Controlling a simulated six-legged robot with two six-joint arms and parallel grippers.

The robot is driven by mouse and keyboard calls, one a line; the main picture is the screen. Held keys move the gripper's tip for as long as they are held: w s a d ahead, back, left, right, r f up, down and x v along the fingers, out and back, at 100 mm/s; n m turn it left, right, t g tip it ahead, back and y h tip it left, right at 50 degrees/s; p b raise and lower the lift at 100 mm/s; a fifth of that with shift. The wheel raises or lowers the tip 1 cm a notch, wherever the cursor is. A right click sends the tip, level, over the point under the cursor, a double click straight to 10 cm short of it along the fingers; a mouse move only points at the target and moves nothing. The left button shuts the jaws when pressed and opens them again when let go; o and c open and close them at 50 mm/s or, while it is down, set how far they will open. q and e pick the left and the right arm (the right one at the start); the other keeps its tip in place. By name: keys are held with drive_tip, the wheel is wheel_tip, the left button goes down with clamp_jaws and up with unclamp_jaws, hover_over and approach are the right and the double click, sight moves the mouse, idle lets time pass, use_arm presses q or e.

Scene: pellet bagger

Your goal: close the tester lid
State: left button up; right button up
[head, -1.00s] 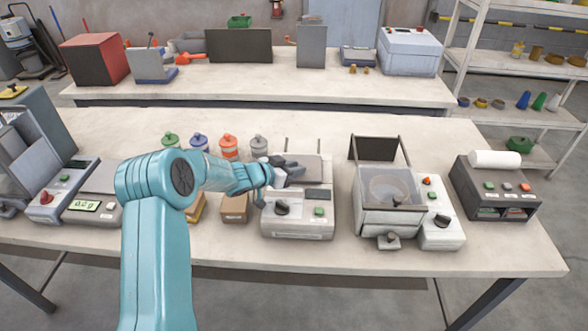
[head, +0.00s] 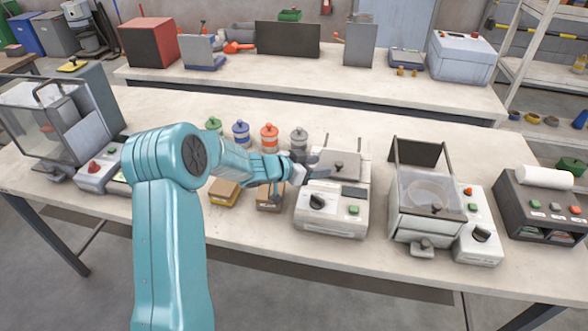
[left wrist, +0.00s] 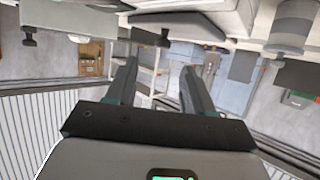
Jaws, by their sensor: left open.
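The machine that appears to be the tester (head: 332,222) is a white box with a dark dial and a green button, standing near the middle of the front table. My right gripper is not in view.
Right of the tester stands a machine with a clear chamber (head: 412,210) and a raised dark panel (head: 418,153). Several lidded jars (head: 269,137) stand behind my left arm. Small brown boxes (head: 270,197) sit left of the tester. A dark printer-like unit (head: 540,210) is at the right.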

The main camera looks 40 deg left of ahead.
use_arm(q)
drive_tip(key=v, duration=0.9)
drive_tip(key=shift+s, duration=0.3)
drive_tip(key=shift+s+a, duration=0.1)
